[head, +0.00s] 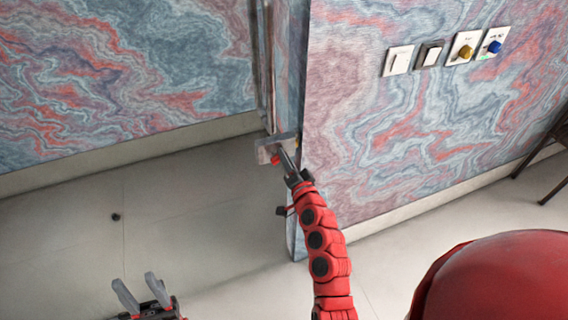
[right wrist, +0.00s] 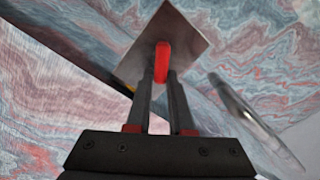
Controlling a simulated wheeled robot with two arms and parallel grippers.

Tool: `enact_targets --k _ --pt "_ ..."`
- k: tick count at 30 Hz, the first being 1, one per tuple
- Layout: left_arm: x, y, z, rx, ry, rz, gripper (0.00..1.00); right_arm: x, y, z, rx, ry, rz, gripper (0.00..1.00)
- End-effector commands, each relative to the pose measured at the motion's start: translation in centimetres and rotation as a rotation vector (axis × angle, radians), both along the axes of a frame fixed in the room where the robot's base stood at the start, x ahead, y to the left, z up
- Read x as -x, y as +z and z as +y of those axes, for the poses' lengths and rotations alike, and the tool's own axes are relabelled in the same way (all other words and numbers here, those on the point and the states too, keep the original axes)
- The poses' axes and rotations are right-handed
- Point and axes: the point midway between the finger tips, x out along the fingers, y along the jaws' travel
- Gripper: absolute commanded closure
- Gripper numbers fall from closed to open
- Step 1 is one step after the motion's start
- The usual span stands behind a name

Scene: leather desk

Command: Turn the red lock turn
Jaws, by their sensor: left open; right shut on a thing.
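The red lock turn (right wrist: 162,62) stands out from a square metal plate (right wrist: 185,40) in the right wrist view. In the head view the red lock turn (head: 275,160) shows small against the plate (head: 266,147) at the wall's end. My right gripper (head: 288,160) reaches up to it. In the right wrist view my right gripper (right wrist: 168,80) has its fingertips at the lower part of the turn and is shut on it. The turn's long side looks roughly upright in that view. My left gripper (head: 139,292) is open and empty, low in the head view, far from the lock.
A metal handle (right wrist: 245,110) juts out beside the plate, right of my fingers. Switches (head: 398,60) and knobs (head: 491,44) sit on the marbled wall at right. A dark chair or stand (head: 550,150) is at the far right. The floor (head: 190,200) at left is mostly clear.

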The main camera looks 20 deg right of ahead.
Motion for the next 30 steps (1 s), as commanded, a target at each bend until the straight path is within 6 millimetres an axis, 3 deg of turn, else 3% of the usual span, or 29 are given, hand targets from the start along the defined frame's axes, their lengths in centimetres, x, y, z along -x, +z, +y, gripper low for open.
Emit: enact_targets --k 3,15,30 --pt "0.0 -1.1 0.0 0.0 0.0 0.0 0.5 0.0 -0.4 -0.3 -0.111 -0.004 0.001 1.0" --pt "0.0 -2.5 0.0 0.0 0.0 0.0 0.5 0.0 -0.8 -0.4 -0.441 -0.001 0.014 1.0" --pt "0.0 -3.0 0.0 0.0 0.0 0.0 0.5 0.0 -1.1 -0.3 -0.611 0.0 0.023 1.0"
